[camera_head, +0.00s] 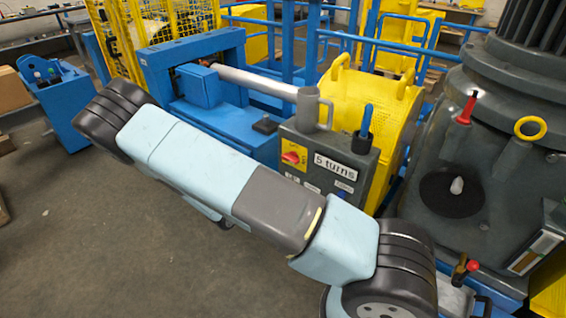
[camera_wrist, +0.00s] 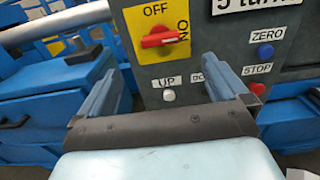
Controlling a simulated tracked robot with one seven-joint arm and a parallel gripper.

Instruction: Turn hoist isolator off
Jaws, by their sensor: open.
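The hoist isolator is a red rotary knob (camera_wrist: 165,38) on a yellow plate (camera_wrist: 150,17) on a dark grey control box. The plate reads OFF at the top and ON, turned sideways, at the right. The knob's handle lies roughly level, its right end toward ON. The red knob (camera_head: 291,157) also shows in the head view, just beyond my arm. In the wrist view my gripper (camera_wrist: 158,72) is open, one finger on each side below the knob. Nothing is between the fingers. In the head view my arm hides the gripper.
The box (camera_head: 338,160) carries a "5 turns" label, a white UP button (camera_wrist: 168,95), a blue ZERO button (camera_wrist: 266,51) and a red STOP button (camera_wrist: 257,89). A blue-handled lever (camera_head: 365,122) stands on the box. A yellow guard (camera_head: 370,100) and grey machine (camera_head: 450,150) crowd the right.

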